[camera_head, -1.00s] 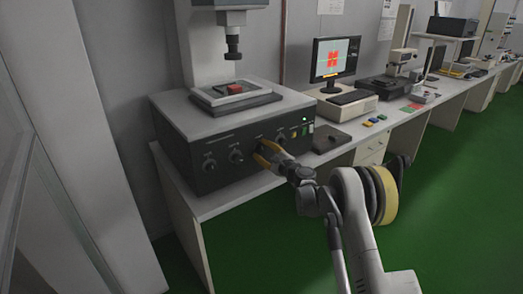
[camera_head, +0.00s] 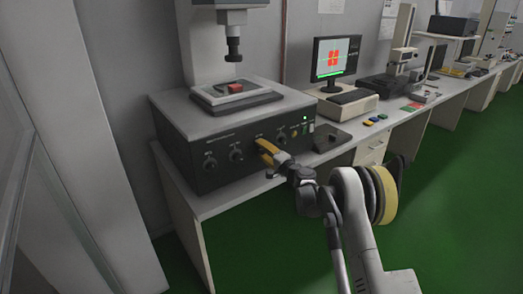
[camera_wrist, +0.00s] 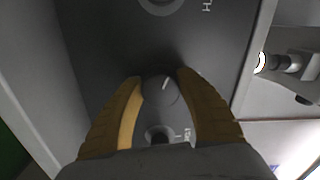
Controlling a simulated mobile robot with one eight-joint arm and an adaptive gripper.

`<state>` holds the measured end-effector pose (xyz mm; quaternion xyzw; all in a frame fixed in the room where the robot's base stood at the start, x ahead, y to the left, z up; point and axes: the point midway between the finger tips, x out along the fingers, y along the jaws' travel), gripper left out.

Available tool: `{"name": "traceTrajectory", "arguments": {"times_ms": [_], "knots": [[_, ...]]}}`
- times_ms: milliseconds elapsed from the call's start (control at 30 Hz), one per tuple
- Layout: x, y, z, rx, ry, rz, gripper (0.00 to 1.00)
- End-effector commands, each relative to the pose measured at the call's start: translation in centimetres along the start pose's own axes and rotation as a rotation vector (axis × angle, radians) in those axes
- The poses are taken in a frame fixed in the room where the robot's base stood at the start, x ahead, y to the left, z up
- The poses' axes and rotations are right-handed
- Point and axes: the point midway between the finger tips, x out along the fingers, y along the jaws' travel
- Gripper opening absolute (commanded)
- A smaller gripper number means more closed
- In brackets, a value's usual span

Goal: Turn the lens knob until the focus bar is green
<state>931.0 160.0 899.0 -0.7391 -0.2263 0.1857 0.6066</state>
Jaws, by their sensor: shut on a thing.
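The lens knob (camera_wrist: 157,98) is a dark round knob with a white pointer line, on the dark front panel of the instrument (camera_head: 180,155). In the wrist view it sits between the two yellow fingers of my gripper (camera_wrist: 160,82), which are shut on it. In the head view my gripper (camera_head: 263,152) reaches the panel from the front right, and the fingers largely hide the knob. The monitor (camera_head: 336,58) shows a red pattern on a light screen. The focus bar (camera_head: 330,75) along the bottom of the screen looks green.
Other knobs (camera_head: 210,162) line the panel left of my gripper. A red sample (camera_head: 234,87) lies on the stage under the objective (camera_head: 233,48). A keyboard (camera_head: 351,97) and a dark pad (camera_head: 326,139) are to the right. The green floor (camera_head: 460,190) in front is clear.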

Motion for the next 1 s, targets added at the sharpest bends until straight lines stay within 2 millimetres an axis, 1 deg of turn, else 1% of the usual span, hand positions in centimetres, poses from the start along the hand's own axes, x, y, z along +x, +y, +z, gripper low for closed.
{"name": "traceTrajectory", "arguments": {"times_ms": [300,733,767,800,833,1000], "knots": [[0.02,-0.02,-0.06,-0.079,0.001,0.000,0.12],[0.02,-0.02,-0.07,-0.086,0.001,0.000,0.12],[0.02,-0.02,-0.07,-0.086,0.001,0.000,0.48],[0.02,-0.02,-0.07,-0.086,0.001,0.000,0.61],[0.02,-0.01,-0.07,-0.086,0.001,0.000,0.66],[0.01,0.01,-0.04,-0.086,0.001,0.000,0.66]]}}
